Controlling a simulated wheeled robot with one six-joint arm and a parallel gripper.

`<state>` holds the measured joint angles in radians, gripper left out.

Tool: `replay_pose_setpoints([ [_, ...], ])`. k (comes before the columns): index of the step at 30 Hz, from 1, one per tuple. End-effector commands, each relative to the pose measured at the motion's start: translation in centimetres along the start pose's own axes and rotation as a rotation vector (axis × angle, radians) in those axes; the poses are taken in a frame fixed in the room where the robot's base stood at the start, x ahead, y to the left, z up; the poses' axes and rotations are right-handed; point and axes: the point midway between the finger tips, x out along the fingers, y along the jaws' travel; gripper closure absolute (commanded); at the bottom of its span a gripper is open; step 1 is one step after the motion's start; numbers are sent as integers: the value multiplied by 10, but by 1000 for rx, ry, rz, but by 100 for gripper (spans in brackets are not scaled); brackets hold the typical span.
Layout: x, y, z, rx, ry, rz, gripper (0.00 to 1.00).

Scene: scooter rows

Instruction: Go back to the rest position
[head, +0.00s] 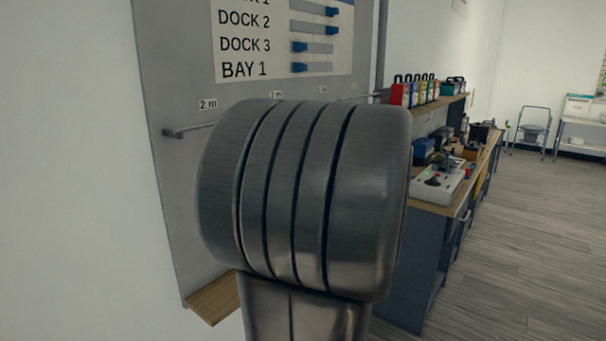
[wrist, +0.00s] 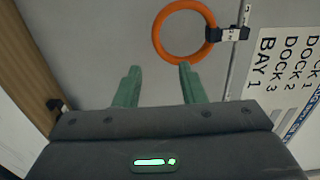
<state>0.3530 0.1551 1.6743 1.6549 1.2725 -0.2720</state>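My gripper (wrist: 157,78) shows in the wrist view with its two green fingers apart and nothing between them. An orange ring (wrist: 157,32) hangs from a dark hook (wrist: 232,34) with a white tag, on the grey board (wrist: 110,30). The ring is beyond the fingertips, close to the tip of the right finger in the picture; I cannot tell whether they touch. In the head view my own metal arm link fills the middle and hides the gripper and the ring.
In the head view a sign (head: 285,40) with dock labels and blue sliders is on the board. A wooden ledge (head: 213,297) juts out below. To the right stands a workbench (head: 410,270) with tools and boxes. The floor (head: 530,250) at the far right is clear.

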Motion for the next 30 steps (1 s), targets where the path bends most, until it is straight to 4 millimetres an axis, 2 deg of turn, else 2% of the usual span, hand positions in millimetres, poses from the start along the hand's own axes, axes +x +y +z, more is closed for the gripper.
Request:
replay_pose_setpoints([
  [5, 22, -1, 1, 1, -5, 1, 63],
  [24, 130, 0, 1, 1, -2, 2, 63],
  [26, 135, -1, 1, 1, -2, 1, 63],
  [30, 133, -6, 0, 1, 0, 1, 63],
])
